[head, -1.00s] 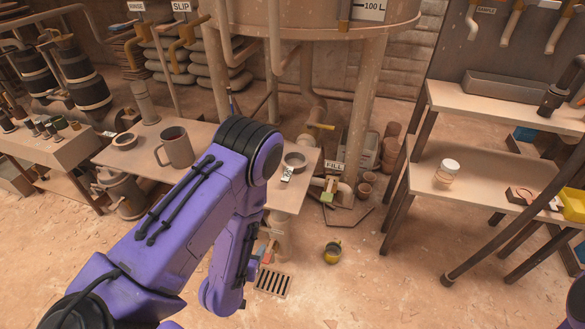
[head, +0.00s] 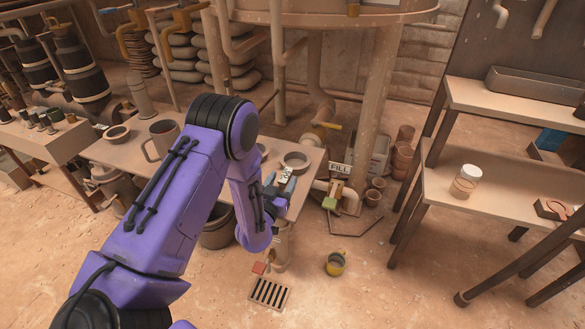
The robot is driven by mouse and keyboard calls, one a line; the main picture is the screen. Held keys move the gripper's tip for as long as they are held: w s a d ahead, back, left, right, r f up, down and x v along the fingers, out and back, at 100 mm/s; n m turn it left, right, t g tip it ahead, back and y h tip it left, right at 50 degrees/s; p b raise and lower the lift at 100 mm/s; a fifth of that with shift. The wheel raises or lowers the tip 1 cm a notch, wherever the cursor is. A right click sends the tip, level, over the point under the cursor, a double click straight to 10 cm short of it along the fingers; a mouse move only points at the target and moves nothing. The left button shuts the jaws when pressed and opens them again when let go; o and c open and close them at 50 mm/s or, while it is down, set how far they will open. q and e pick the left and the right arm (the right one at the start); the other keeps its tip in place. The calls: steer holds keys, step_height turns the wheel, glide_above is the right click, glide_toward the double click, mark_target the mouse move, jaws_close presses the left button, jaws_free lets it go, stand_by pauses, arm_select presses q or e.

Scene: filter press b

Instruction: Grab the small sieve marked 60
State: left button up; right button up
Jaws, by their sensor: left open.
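A small round sieve (head: 296,160) with a pale rim lies at the right end of the work table (head: 215,160). A small white tag (head: 286,173) with dark marks shows just in front of it; I cannot read the number. My left gripper (head: 281,186) is open at the table's right end, close in front of the tag and the sieve, with nothing seen between its fingers. Another round sieve-like ring (head: 116,132) lies at the table's left end. Part of a further round thing (head: 263,149) shows behind my left arm. My right gripper is out of view.
A large mug (head: 163,136) stands on the table, left of my arm. A jar (head: 466,181) stands on the right-hand shelf. A yellow-and-grey cup (head: 336,263) and a drain grate (head: 269,293) are on the floor. Pipes and tank legs stand behind the table.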

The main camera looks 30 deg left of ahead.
arm_select(q)
steer(key=shift+w, duration=0.35)
jaws_close()
steer(key=shift+r, duration=0.1)
